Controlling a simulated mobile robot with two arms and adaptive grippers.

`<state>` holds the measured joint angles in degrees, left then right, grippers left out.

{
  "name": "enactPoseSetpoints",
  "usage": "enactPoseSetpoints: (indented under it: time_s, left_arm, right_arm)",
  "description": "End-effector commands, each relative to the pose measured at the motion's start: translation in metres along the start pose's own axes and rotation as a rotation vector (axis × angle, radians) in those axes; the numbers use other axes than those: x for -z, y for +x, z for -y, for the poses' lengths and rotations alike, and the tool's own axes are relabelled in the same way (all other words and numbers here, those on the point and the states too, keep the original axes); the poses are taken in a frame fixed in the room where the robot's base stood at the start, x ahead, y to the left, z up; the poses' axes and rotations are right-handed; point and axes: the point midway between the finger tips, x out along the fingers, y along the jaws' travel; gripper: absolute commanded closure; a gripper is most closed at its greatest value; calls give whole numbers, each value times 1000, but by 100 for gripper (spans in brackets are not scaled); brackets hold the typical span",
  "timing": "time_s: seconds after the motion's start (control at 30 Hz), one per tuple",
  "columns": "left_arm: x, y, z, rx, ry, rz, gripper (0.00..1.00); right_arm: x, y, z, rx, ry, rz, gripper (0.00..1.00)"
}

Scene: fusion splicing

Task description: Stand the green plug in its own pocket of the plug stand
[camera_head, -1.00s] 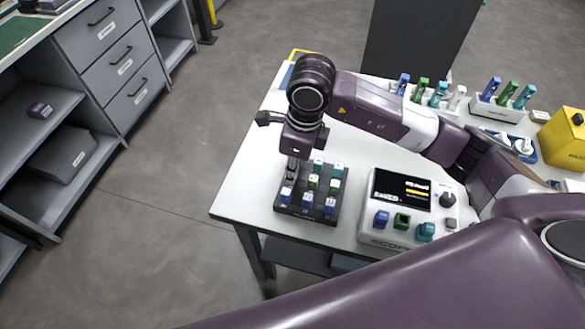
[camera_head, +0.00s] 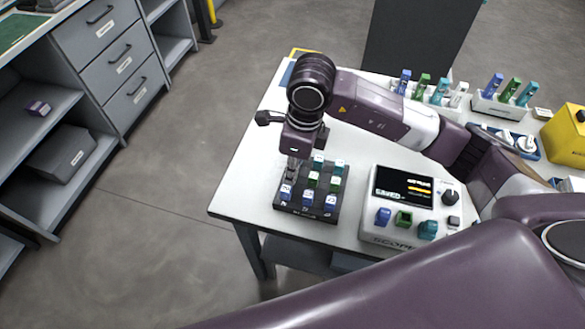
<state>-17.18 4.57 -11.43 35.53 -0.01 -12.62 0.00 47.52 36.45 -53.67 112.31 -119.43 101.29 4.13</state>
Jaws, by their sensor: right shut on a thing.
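The dark plug stand (camera_head: 315,213) sits near the table's front left corner, with rows of blue, green and teal plugs in it. My right gripper (camera_head: 291,173) points down at the left side of the stand and is shut at the middle row's left pocket. What it grips is almost wholly hidden; by its place beside the row's other green plugs (camera_head: 313,180) I take it as the green plug. Whether it is seated in the pocket I cannot tell. My left gripper is out of view.
A white splicer box (camera_head: 372,225) with a screen and several plugs stands right of the stand. Racks of coloured plugs (camera_head: 440,97) (camera_head: 497,104) and a yellow case (camera_head: 565,140) lie farther back. The table (camera_head: 245,185) is bare left of the stand.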

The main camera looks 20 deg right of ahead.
Motion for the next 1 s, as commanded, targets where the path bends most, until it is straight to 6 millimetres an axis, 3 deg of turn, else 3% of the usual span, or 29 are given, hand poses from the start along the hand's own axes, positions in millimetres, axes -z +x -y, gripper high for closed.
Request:
enactPoseSetpoints:
  time_s: [0.73, 0.77, 0.8, 0.93, 1.0]
  left_arm:
    - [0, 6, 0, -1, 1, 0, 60]
    - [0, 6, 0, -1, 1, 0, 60]
    - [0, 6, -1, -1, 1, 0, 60]
    - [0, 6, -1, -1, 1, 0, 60]
    - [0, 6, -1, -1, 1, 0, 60]
  right_arm:
    - [0, 1, 0, 1, 0, 0, 100]
    - [0, 1, 0, 1, 0, 0, 84]
    - [0, 1, 0, 1, 0, 0, 79]
    - [0, 1, 0, 0, 0, 0, 65]
    - [0, 2, 0, 0, 0, 0, 64]
